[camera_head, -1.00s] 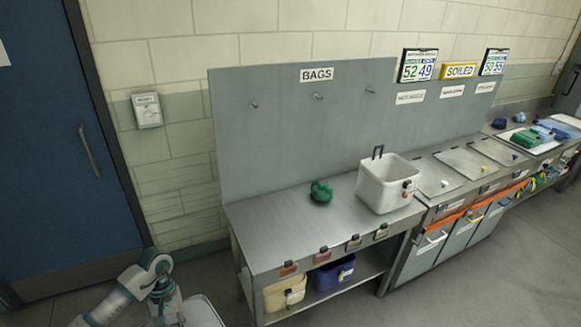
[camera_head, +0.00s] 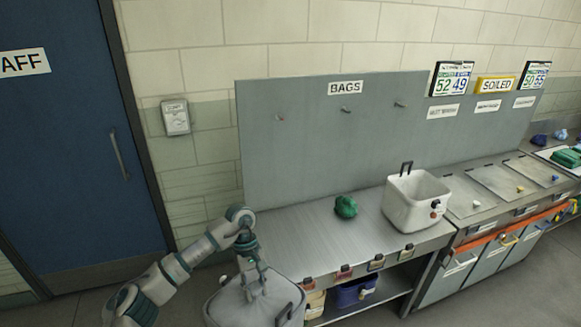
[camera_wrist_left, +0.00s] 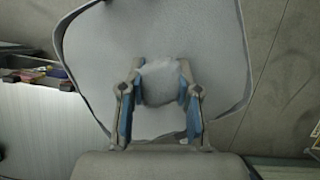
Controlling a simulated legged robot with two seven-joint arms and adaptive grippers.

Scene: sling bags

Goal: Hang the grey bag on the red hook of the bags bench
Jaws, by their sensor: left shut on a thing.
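The grey bag (camera_head: 240,306) hangs from my left gripper (camera_head: 254,268) at the bottom of the head view, in front of the bench's left end. In the left wrist view, the bag (camera_wrist_left: 90,45) fills most of the picture, and my left gripper (camera_wrist_left: 160,85) is shut on a bunched part of it. The bags bench (camera_head: 295,238) has a grey back panel with a BAGS sign (camera_head: 345,87) and three small hooks. The left hook (camera_head: 279,117) looks faintly reddish; the colours of the middle hook (camera_head: 346,108) and right hook (camera_head: 400,104) are unclear. My right gripper is out of view.
A green bundle (camera_head: 346,207) and a white bin (camera_head: 408,215) with a dark handle stand on the bench top. A blue container (camera_head: 355,293) sits on the shelf below. A blue door (camera_head: 70,140) is at the left. The bench top's left part is clear.

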